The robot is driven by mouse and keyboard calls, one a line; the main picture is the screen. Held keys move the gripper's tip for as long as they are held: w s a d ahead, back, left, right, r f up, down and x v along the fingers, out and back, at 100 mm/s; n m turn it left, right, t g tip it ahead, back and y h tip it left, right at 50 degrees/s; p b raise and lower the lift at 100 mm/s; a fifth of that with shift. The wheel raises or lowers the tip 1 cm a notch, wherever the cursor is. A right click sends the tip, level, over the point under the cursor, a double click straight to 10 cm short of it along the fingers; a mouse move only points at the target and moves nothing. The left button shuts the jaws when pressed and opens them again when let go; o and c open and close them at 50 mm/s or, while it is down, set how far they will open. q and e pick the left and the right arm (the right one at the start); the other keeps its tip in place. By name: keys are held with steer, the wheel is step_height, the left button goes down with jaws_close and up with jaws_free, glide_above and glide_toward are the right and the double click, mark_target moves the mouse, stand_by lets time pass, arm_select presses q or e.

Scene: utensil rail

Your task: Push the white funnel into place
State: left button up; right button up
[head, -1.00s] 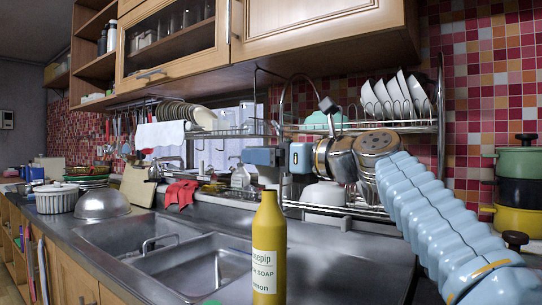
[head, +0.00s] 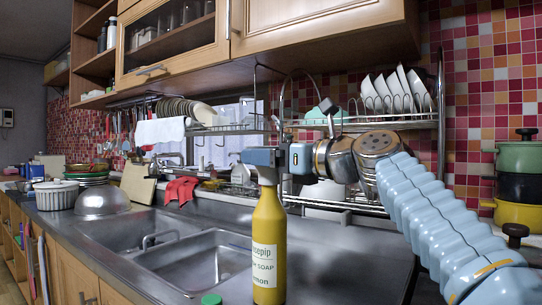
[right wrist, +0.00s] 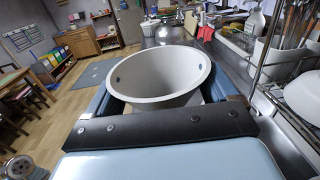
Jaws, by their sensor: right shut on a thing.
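The white funnel (right wrist: 150,95) shows in the right wrist view, its wide mouth facing up, between the two blue fingers. My right gripper (head: 259,157) is shut on it above the yellow soap bottle (head: 268,232). In the head view the near finger hides most of the funnel. The bottle stands upright by the sink. My left gripper is out of view.
A green cap-like thing (head: 212,299) shows at the bottom edge. A double sink (head: 165,232) lies left of the bottle. Stacked pots (head: 518,160) stand at far right. Counter right of the bottle is clear.

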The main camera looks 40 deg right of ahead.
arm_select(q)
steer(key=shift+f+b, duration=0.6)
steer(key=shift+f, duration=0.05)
arm_select(e)
steer(key=shift+f, duration=0.9)
steer(key=o, duration=0.8)
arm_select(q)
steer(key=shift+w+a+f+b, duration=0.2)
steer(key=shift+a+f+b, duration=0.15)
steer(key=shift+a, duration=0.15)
arm_select(e)
steer(key=v, duration=1.3)
steer(key=shift+s, duration=0.4)
steer(key=shift+d, duration=0.1)
